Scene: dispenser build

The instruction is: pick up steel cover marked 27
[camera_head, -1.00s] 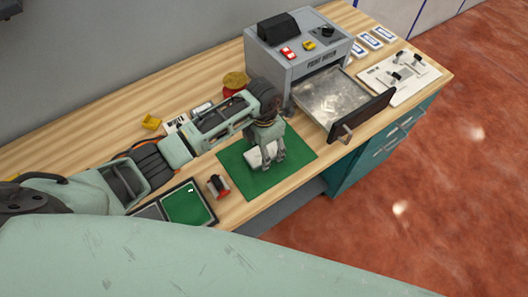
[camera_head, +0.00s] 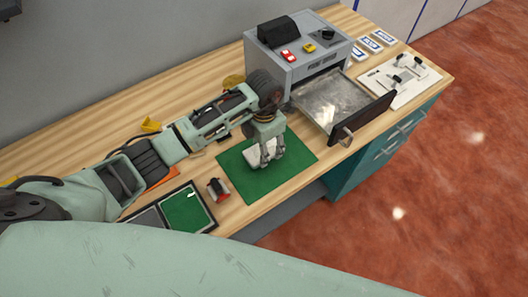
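A small pale, light-grey piece (camera_head: 252,154) lies at the green mat (camera_head: 283,181), partly covered by my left gripper. No number 27 is readable on it or anywhere else, so I cannot tell whether it is the steel cover. My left gripper (camera_head: 271,160) points down over the mat with its fingers at the pale piece. Whether the fingers are closed on it is too small to tell. My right gripper is out of view.
A grey dispenser (camera_head: 297,71) stands behind, its metal-lined drawer (camera_head: 335,100) pulled out to the right of the mat. A red-and-black spool (camera_head: 217,189) and a green-screened tray (camera_head: 187,208) lie left of the mat. A white board with clamps (camera_head: 402,79) is far right.

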